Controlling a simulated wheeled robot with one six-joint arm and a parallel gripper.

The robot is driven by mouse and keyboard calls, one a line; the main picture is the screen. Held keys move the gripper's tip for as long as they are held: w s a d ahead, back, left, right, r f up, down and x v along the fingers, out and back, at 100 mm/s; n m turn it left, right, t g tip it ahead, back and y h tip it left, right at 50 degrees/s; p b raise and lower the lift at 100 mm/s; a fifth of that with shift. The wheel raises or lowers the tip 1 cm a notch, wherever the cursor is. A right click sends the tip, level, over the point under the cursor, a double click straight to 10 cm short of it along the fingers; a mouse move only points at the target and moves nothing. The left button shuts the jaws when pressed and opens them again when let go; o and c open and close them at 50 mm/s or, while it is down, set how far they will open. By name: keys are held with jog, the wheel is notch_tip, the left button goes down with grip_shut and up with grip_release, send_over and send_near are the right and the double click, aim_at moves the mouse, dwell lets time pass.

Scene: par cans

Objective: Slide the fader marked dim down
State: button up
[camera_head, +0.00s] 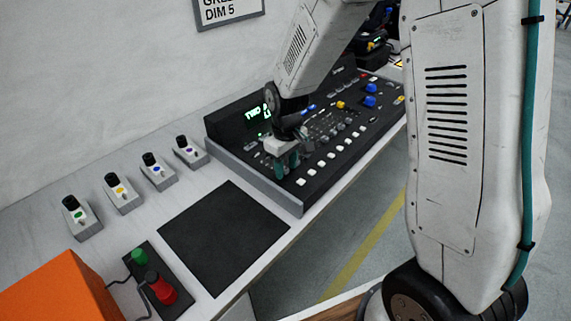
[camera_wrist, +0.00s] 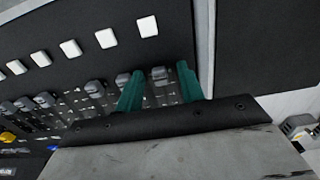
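The black control desk (camera_head: 315,184) has a row of grey fader caps and a row of white square buttons. My gripper (camera_head: 287,164) is over the desk's near left end, pointing down. In the wrist view its two teal fingers (camera_wrist: 159,76) are apart. One grey fader cap (camera_wrist: 160,75) shows between them, with gaps on both sides, at the end of the row. Another cap (camera_wrist: 123,80) is just outside the left finger. I cannot read any fader label, so I cannot tell which is marked dim.
A wall sign (camera_head: 229,10) partly reads "DIM 5". A green-lit display (camera_head: 257,115) is at the desk's back left. Several small switch boxes (camera_head: 121,196) line the left. A black mat (camera_head: 224,236), a red and green button box (camera_head: 160,287) and an orange box (camera_head: 60,290) are in front.

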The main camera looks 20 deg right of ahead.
aim_at(287, 170)
notch_tip(287, 170, up, 8)
jog(key=shift+f, duration=0.1)
dwell(0.4)
dwell(1.2)
